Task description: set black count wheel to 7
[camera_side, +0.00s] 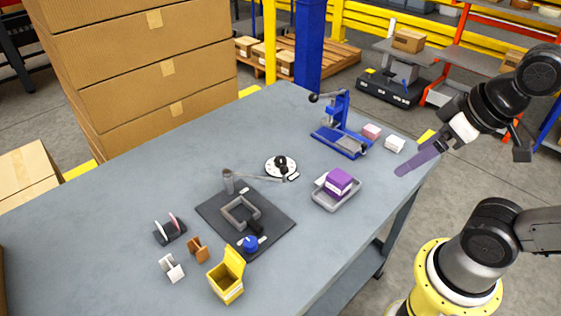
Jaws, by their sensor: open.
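The black count wheel (281,163) is a black knob on a round white dial with small marks around its rim, in the middle of the table. The marks are too small to read, so I cannot tell its setting. My gripper (485,146) is open and empty off the table's right end, well to the right of the wheel and apart from it.
A purple box (338,182) sits in a grey tray (323,199) to the right. A blue press (341,130) stands behind. A dark mat (216,208) with a grey frame lies in front.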

